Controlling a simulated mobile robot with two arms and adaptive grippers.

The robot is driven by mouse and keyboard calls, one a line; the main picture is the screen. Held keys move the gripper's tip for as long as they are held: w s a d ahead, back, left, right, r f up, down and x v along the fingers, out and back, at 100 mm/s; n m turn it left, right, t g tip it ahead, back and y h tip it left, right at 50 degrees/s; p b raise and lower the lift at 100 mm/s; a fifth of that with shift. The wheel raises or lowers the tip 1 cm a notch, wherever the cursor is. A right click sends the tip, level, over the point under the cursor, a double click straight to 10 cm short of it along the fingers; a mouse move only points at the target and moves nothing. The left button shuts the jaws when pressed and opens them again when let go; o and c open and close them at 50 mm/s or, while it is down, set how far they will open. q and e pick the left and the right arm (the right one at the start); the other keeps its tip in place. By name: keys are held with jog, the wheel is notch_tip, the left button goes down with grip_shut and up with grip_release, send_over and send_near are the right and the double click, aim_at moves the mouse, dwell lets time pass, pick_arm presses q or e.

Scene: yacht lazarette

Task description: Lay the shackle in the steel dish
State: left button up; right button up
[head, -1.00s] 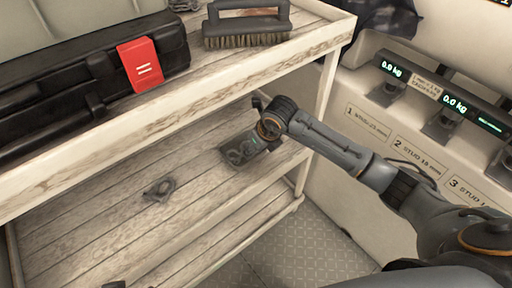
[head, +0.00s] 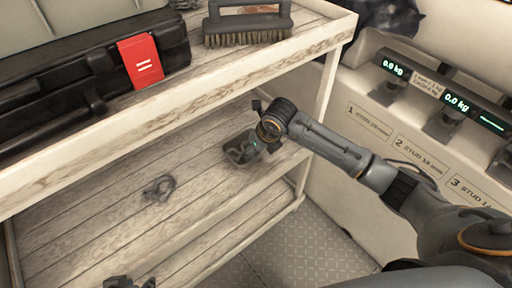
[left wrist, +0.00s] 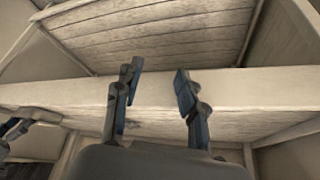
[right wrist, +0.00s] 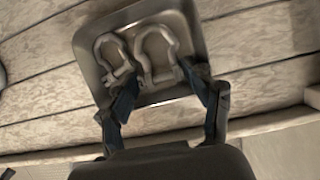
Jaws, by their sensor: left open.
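The steel dish (right wrist: 92,72), a dark square tray, lies on the middle shelf. In the right wrist view it holds two grey shackles side by side, a left one (right wrist: 104,60) and a right one (right wrist: 172,48). My right gripper (right wrist: 160,78) is over the dish's near part with its fingers apart, and nothing shows clamped between them. In the head view the right hand partly hides the dish (head: 232,152). Another shackle (head: 158,187) lies on the shelf boards to the left. My left gripper (head: 128,283) is at the bottom edge; its fingers are apart and empty in the left wrist view (left wrist: 158,72).
The upper shelf (head: 190,85) carries a black case (head: 60,85) with a red label and a brush (head: 248,25). Its front edge overhangs the middle shelf. Scales (head: 395,75) stand at the right above numbered labels. The boards around the loose shackle are clear.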

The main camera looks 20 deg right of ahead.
pick_arm(q)
jog(key=shift+w, duration=0.1)
pick_arm(e)
jog(key=shift+d, duration=0.15)
jog(key=shift+w+r, duration=0.1)
jog(key=shift+r, duration=0.05)
jog(key=shift+r+p, duration=0.45)
jog(key=p+v, duration=0.1)
jog(key=v, duration=0.5)
jog(key=shift+r, duration=0.1)
pick_arm(q)
jog(key=s, duration=0.1)
jog(key=s+a+r+g, duration=0.1)
jog(key=s, duration=0.1)
jog(key=shift+r+g+p, duration=0.15)
jog(key=shift+g+p, duration=0.15)
pick_arm(e)
jog(key=shift+s+d+r, duration=0.1)
jog(key=shift+s+r, duration=0.15)
jog(key=shift+r, duration=0.25)
